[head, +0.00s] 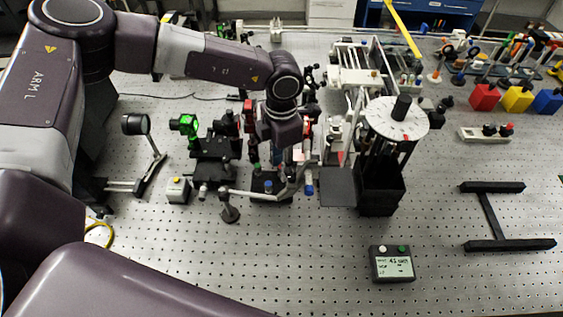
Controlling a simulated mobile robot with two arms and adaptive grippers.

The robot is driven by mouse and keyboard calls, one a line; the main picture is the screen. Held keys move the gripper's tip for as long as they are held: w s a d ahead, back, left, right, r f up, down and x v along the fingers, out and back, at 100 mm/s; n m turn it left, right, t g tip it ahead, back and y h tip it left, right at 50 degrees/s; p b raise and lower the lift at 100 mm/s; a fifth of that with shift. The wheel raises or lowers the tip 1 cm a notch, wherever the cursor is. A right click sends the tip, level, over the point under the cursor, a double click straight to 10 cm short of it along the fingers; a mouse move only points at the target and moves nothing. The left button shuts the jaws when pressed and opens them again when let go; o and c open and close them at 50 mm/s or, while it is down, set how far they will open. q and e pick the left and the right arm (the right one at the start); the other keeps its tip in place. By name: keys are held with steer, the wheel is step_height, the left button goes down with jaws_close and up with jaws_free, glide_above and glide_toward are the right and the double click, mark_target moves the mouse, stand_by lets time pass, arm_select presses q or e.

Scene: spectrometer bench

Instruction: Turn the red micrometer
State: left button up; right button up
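My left arm reaches in from the left, and its wrist hangs over the optics in the middle of the bench. My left gripper (284,160) points down among the mounts there. Its fingers are small and partly lost against the dark parts, so I cannot tell whether they are open or touching anything. A red upright part (249,118) stands just left of the wrist. More red shows just right of the gripper. I cannot tell which red part is the micrometer; the wrist and gripper hide part of this area. My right gripper is not in view.
A green mount (186,125) and a round lens on a post (135,124) stand to the left. A white dial (397,118) tops a black box (380,190) to the right. A small display box (392,264) sits in front. The front middle of the bench is clear.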

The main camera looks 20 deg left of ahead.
arm_select(q)
jaws_close()
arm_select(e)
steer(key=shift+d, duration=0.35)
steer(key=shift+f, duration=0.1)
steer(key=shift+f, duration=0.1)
arm_select(q)
steer(key=shift+w+f+m+b, duration=0.1)
steer(key=shift+f+m+b, duration=0.05)
steer(key=shift+m+b, duration=0.8)
steer(key=m+b, duration=0.8)
steer(key=m, duration=0.1)
steer(key=shift+b, duration=0.35)
steer(key=shift+r+m+b, duration=0.2)
steer(key=shift+m+b, duration=0.65)
steer(key=shift+m, duration=0.5)
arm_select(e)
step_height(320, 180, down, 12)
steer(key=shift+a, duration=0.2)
